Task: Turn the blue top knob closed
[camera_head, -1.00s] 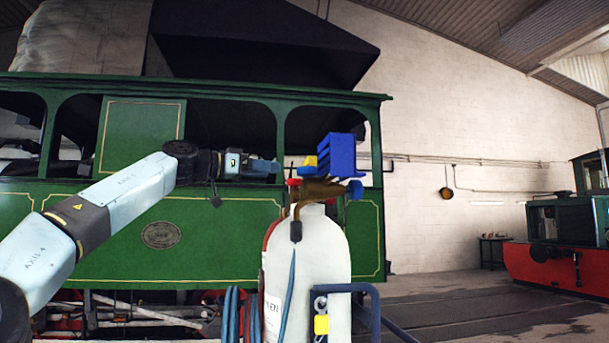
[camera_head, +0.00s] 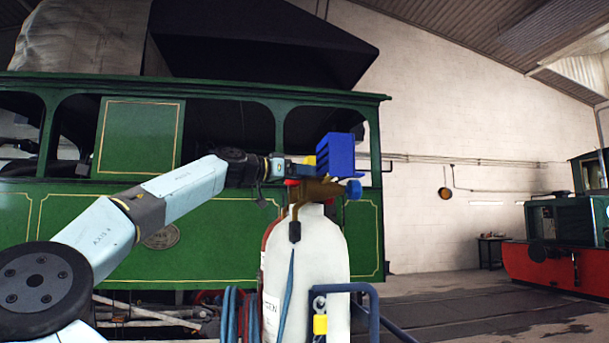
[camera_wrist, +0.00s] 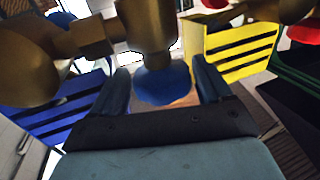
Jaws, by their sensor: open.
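In the wrist view a round blue knob (camera_wrist: 162,86) sits on a brass stem (camera_wrist: 150,28), between the two fingers of my gripper (camera_wrist: 162,80). The gripper is open, with a finger on each side of the knob; contact cannot be made out. In the head view my gripper (camera_head: 299,170) is at the left side of the brass valve block (camera_head: 318,190) on a pale cylinder (camera_head: 316,255). A blue knob (camera_head: 354,189) shows at the block's right side. I cannot tell whether it is the one between my fingers.
A blue slotted box (camera_head: 336,153) stands over the valve; a yellow slotted box (camera_wrist: 235,48) is close to the right finger. Red parts (camera_wrist: 306,34) show at the upper right. A green tram (camera_head: 200,235) stands behind; floor to the right is open.

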